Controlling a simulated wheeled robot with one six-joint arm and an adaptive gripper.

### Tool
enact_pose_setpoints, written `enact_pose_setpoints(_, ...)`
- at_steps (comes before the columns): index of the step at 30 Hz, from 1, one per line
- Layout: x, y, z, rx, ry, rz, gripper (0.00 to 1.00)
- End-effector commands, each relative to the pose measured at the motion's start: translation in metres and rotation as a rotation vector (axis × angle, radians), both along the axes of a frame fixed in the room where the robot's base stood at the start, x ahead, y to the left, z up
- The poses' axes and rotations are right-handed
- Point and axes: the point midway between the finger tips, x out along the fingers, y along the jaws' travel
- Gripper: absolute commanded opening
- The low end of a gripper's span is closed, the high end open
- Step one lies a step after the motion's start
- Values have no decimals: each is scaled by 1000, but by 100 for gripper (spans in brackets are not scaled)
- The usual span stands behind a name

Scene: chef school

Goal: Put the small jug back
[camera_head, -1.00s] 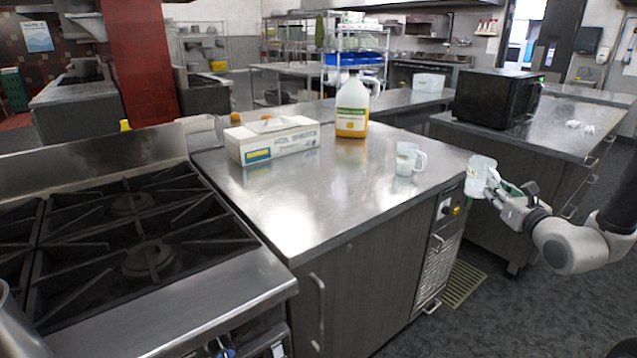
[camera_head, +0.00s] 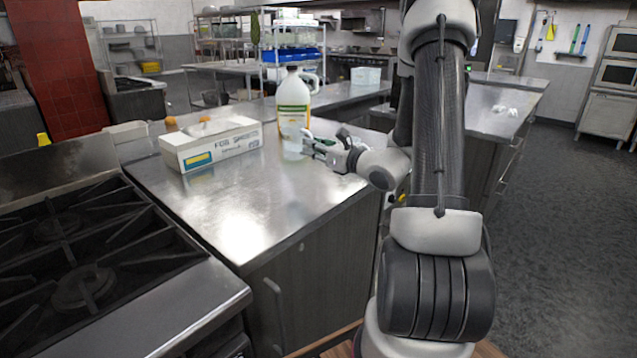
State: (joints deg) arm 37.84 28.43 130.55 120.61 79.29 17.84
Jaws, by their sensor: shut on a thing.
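My gripper (camera_head: 309,146) is over the steel counter (camera_head: 235,205), shut on a small translucent jug (camera_head: 292,151). The jug appears upright, just in front of the lower part of a large bottle (camera_head: 294,98) with a green and yellow label. My fingers cover its right side. I cannot tell whether its base touches the counter.
A white glove box (camera_head: 211,145) lies left of the bottle. A gas stove (camera_head: 90,270) adjoins the counter on the left. The counter's front middle is bare. My arm hides much of the right side.

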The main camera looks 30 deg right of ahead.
Motion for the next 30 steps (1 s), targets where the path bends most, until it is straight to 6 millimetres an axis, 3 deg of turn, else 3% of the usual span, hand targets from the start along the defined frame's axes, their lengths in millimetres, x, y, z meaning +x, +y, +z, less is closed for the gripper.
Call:
enact_pose_setpoints(1,-7,-19,6,-4,-5,-3,0)
enact_pose_setpoints(3,-17,-37,11,-2,-4,4,0)
enact_pose_setpoints(9,-36,-66,17,2,0,14,0)
enact_pose_setpoints(30,-39,-70,-78,5,0,17,0)
